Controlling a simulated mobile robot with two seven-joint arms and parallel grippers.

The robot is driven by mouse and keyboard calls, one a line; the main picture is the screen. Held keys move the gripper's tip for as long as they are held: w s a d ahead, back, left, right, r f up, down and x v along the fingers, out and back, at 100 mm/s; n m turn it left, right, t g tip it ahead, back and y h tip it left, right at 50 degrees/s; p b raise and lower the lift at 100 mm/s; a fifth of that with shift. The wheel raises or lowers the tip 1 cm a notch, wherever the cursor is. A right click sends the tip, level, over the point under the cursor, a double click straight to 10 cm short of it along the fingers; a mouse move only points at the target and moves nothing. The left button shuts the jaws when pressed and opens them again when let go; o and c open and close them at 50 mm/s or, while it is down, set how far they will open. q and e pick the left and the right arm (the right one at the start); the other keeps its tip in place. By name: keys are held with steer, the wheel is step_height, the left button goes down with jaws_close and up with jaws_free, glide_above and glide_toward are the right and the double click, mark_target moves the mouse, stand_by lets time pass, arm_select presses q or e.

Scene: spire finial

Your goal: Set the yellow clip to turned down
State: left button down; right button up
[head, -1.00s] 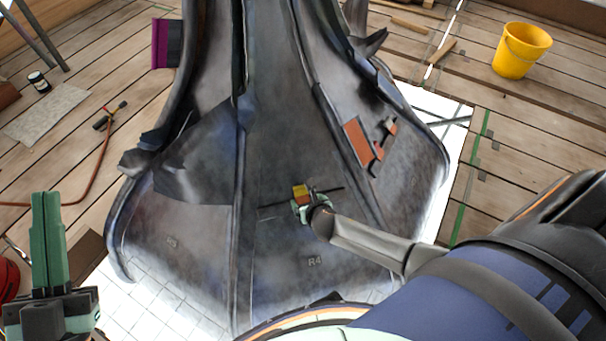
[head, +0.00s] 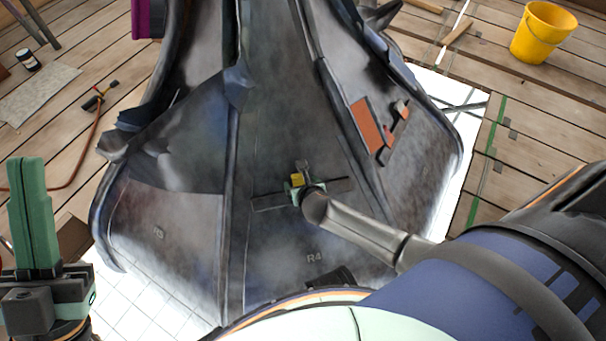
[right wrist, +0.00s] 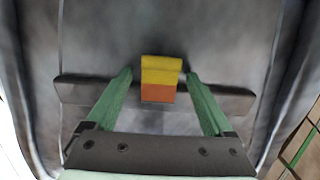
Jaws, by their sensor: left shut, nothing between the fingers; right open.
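The yellow clip (head: 297,181) is on the dark metal panel marked R4, above the middle of a flat grey bar or slot. In the right wrist view the clip (right wrist: 161,72) is yellow above with an orange lower part. My right gripper (right wrist: 160,80) is open, its two green fingers on either side of the clip with a gap to each. In the head view my right gripper (head: 300,188) partly hides the bar and clip. My left gripper (head: 33,215) is shut and empty at the far left, away from the spire.
The dark spire (head: 270,120) with raised ribs fills the middle. Orange patches (head: 370,125) lie on its right panel. A yellow bucket (head: 543,32) stands on the plank floor at the back right, and a red hose with a torch (head: 98,98) lies at left.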

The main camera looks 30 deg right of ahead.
jaws_close()
steer(key=p, duration=0.3)
steer(key=shift+w+r, duration=0.15)
steer(key=shift+r, duration=0.05)
steer(key=shift+f+g+p, duration=0.15)
steer(key=shift+g+p, duration=0.15)
steer(key=shift+p, duration=0.1)
arm_select(q)
steer(key=shift+m, duration=0.4)
step_height(320, 180, up, 4)
steer(key=shift+s+a, duration=0.1)
steer(key=shift+a, duration=0.05)
arm_select(e)
steer(key=shift+f, duration=0.1)
jaws_free()
arm_select(q)
steer(key=shift+f, duration=0.15)
